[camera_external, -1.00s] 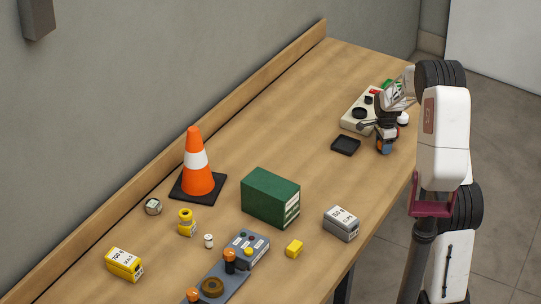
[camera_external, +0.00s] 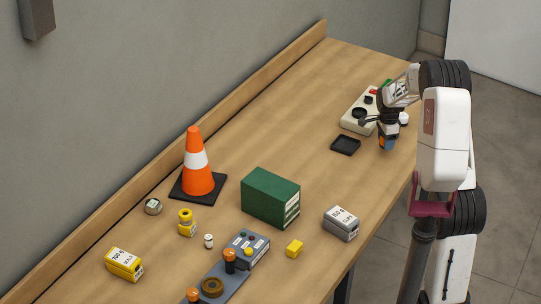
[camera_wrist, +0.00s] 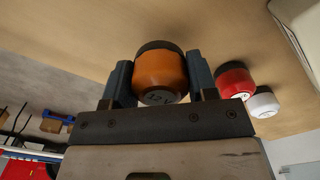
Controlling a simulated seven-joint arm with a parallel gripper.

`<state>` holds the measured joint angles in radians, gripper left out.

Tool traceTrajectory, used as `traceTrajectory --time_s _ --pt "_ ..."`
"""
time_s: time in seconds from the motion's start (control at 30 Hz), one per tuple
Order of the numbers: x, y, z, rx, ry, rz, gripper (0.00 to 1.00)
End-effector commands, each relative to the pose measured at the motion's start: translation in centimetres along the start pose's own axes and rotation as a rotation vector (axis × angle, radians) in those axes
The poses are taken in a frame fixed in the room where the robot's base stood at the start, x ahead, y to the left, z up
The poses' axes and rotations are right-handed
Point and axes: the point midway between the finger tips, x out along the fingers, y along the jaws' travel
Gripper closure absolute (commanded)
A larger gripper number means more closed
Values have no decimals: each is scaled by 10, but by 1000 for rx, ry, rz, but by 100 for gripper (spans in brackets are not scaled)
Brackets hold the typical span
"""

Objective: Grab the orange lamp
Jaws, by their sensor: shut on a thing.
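The orange lamp (camera_wrist: 160,72) has an orange body with a dark end and a printed label. In the wrist view it sits between the two fingers of my gripper (camera_wrist: 161,82), which is shut on it. In the external view my gripper (camera_external: 387,143) points down over the far right part of the table, beside a small black tray. The lamp is mostly hidden by the fingers there.
A red lamp (camera_wrist: 235,80) and a white lamp (camera_wrist: 262,103) stand close to the right in the wrist view. A beige control box (camera_external: 352,123), black tray (camera_external: 345,145), green box (camera_external: 268,196) and traffic cone (camera_external: 197,170) are on the table (camera_external: 280,120).

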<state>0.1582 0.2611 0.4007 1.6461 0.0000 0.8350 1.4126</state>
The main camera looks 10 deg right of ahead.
Motion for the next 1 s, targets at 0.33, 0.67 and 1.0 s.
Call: traceTrajectory --time_s 0.33,0.67,1.0 --pt "-7 57 9 0 0 -2 72" --pt "-11 105 16 0 0 -2 72" --pt "-13 130 20 0 0 -1 72"
